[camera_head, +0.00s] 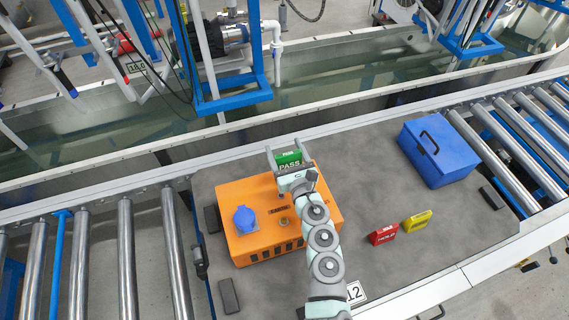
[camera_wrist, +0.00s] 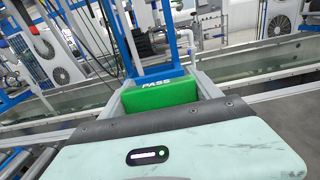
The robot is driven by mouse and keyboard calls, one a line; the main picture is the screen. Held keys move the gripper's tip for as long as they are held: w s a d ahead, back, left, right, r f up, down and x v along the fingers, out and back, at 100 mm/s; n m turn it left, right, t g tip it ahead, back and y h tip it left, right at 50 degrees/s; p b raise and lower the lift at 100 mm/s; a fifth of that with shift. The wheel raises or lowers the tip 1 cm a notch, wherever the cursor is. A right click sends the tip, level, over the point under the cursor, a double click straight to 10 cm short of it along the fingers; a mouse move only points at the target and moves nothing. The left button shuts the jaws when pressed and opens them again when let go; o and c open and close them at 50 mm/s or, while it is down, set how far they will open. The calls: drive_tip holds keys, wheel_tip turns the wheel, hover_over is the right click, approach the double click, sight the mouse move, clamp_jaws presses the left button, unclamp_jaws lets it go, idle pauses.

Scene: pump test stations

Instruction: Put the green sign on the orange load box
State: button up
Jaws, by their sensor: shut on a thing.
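The green sign (camera_head: 289,159), marked PASS, is between the fingers of my gripper (camera_head: 284,152), which is shut on it. In the wrist view the green sign (camera_wrist: 160,94) shows between the two fingers, with its lower part hidden by the gripper body. The orange load box (camera_head: 233,191) stands on the grey table, with a blue round socket on its top at the left. In the head view the sign appears at the box's far edge; I cannot tell whether it touches the box. My arm hides part of the box's right side.
A red sign (camera_head: 382,235) and a yellow sign (camera_head: 417,221) stand on the table right of my arm. A blue case (camera_head: 435,152) with a black handle is at the right. Roller conveyors flank the grey table (camera_head: 370,190). A water trough lies behind.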

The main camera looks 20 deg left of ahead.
sight(285, 160)
drive_tip(key=shift+w+f+b, duration=0.1)
drive_tip(key=shift+f+b, duration=0.55)
drive_tip(key=shift+f, duration=1.9)
drive_tip(key=shift+f, duration=0.15)
drive_tip(key=o, duration=1.4)
drive_tip(key=shift+r, duration=0.25)
drive_tip(key=v, duration=1.2)
drive_tip(key=shift+f, duration=0.1)
